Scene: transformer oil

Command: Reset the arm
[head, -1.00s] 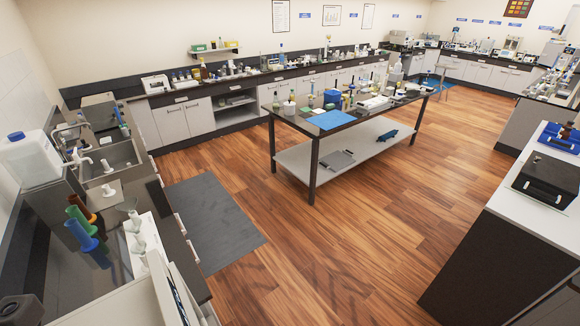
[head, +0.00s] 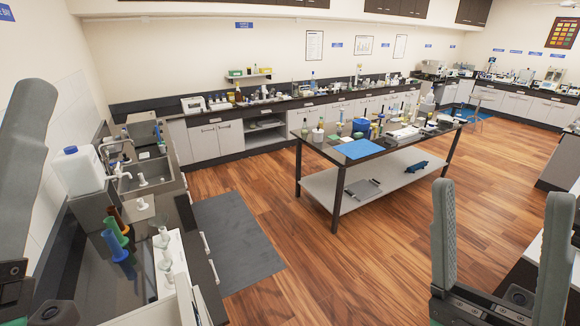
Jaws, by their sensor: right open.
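My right gripper (head: 502,190) stands upright at the lower right of the head view. Its two grey fingers are wide apart, with only floor and a bit of white counter seen between them. It is open and empty. My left gripper (head: 28,130) shows at the left edge, with one grey finger pointing up. Its other finger is outside the picture, so its opening cannot be judged. Neither gripper appears to touch anything in the room.
A dark-topped bench with a sink (head: 143,174), a white jug (head: 80,172) and coloured cylinders (head: 115,245) lies at left. A central table (head: 330,160) holds bottles and a blue mat (head: 361,149). A counter is partly hidden behind my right gripper.

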